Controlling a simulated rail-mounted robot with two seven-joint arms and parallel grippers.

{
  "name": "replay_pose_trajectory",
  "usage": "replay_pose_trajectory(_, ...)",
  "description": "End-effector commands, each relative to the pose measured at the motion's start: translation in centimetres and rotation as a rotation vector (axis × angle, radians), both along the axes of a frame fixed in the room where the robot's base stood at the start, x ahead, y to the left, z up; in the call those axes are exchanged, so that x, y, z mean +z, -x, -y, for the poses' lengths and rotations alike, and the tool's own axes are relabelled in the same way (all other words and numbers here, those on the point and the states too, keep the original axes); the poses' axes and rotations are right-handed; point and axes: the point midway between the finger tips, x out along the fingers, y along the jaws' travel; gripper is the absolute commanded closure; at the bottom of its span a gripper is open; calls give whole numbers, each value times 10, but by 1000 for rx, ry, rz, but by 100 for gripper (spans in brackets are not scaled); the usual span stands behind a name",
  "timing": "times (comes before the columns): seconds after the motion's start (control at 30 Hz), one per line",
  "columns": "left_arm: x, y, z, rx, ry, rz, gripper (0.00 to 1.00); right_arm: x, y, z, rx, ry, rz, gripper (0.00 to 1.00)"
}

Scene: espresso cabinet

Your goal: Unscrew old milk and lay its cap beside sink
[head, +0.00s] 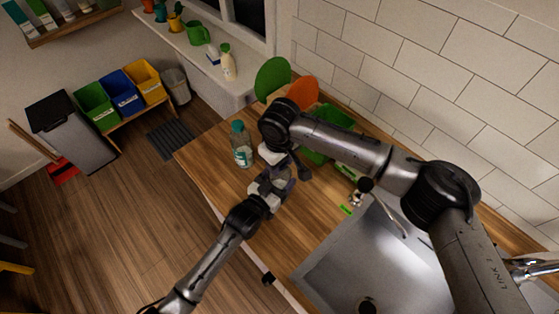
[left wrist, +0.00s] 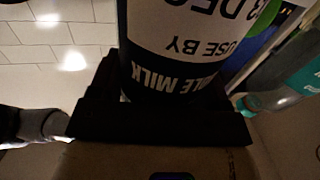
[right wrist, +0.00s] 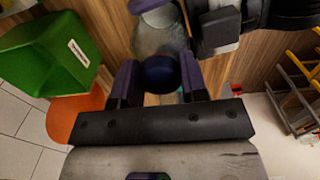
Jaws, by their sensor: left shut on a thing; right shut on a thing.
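The milk bottle (left wrist: 175,45), with a white and dark label reading "MILK" and "USE BY", stands between my left gripper's jaws (left wrist: 160,100). In the head view my left gripper (head: 270,187) is shut on it above the wooden counter, and the two grippers largely hide it. My right gripper (right wrist: 160,80) is shut on the round dark blue cap (right wrist: 160,72) from above. The cap lines up with the pale bottle body (right wrist: 158,38); whether its thread is free is hidden. The steel sink (head: 335,265) lies right of the grippers.
A clear bottle with a teal cap (head: 241,148) stands close left of the grippers. A green crate (head: 338,118) and green and orange boards (head: 302,93) are behind. Counter between grippers and sink is mostly clear.

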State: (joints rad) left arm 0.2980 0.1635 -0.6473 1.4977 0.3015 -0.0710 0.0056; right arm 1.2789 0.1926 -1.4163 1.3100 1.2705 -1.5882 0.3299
Motion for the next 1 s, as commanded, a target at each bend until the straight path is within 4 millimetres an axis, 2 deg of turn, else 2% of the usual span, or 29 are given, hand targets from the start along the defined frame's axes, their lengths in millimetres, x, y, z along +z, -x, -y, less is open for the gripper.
replay_pose_trajectory(0.4,-1,0,0,0,-1,-2,96,1,0,0,828,-1,0,88)
replay_pose_trajectory(0.53,-1,0,0,0,-1,-2,96,2,0,0,1039,-1,2,89)
replay_pose_trajectory(0.73,-1,0,0,0,-1,-2,96,2,0,0,1204,-1,2,89)
replay_pose_trajectory(1.0,-1,0,0,0,-1,-2,96,2,0,0,1219,-1,2,89)
